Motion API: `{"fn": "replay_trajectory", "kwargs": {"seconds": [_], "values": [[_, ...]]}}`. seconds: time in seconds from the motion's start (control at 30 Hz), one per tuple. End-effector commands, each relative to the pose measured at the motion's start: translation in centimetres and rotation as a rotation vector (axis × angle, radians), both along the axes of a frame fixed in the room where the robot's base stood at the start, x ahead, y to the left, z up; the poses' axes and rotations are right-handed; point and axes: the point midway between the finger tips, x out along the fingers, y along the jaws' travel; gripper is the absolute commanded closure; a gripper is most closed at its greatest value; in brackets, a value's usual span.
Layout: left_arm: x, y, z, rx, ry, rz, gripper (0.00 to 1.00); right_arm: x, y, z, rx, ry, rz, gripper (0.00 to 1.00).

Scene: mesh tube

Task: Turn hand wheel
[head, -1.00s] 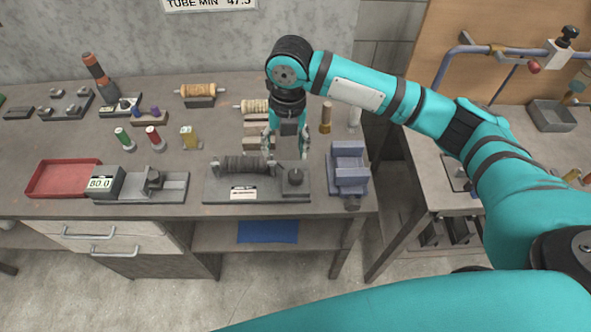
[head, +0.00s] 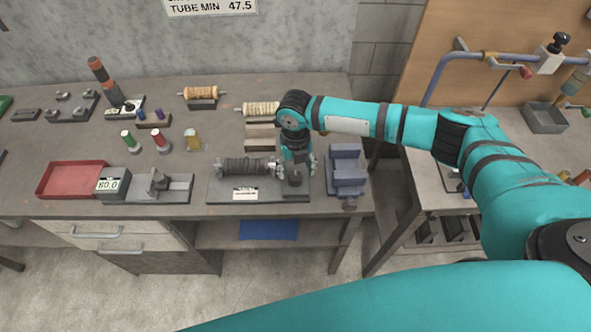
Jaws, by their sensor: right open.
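The dark grey fixture (head: 215,190) stands near the front edge of the table, with a dark ribbed roll (head: 245,168) lying across it. The dark round hand wheel (head: 295,180) is at the fixture's right end, largely hidden under my right gripper. My right gripper (head: 297,169) points down just above the wheel, with its fingers spread to either side. It is open, and I cannot tell whether a finger touches the wheel. My left gripper is out of view.
A blue-grey vise (head: 347,178) stands close on the right of the gripper. A gauge with an 80.0 display (head: 112,184) and a red tray (head: 70,179) are on the left. Wrapped rollers (head: 202,93) lie behind. A gap separates this table from the right-hand bench.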

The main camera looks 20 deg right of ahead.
Motion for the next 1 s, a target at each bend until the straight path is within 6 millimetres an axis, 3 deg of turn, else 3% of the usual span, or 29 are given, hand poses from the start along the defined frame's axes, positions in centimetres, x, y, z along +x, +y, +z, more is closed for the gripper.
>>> {"fn": "replay_trajectory", "kwargs": {"seconds": [0.2, 0.57, 1.0], "values": [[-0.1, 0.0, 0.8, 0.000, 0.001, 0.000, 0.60, 0.0, 0.0, -2.6, 0.000, 0.001, -0.001, 0.38], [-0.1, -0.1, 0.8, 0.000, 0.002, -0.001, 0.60, 0.0, 0.0, -3.3, 0.000, 0.000, 0.000, 0.38], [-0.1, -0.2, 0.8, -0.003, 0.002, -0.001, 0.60, 0.0, 0.0, -3.3, 0.000, 0.000, 0.000, 0.93]]}}
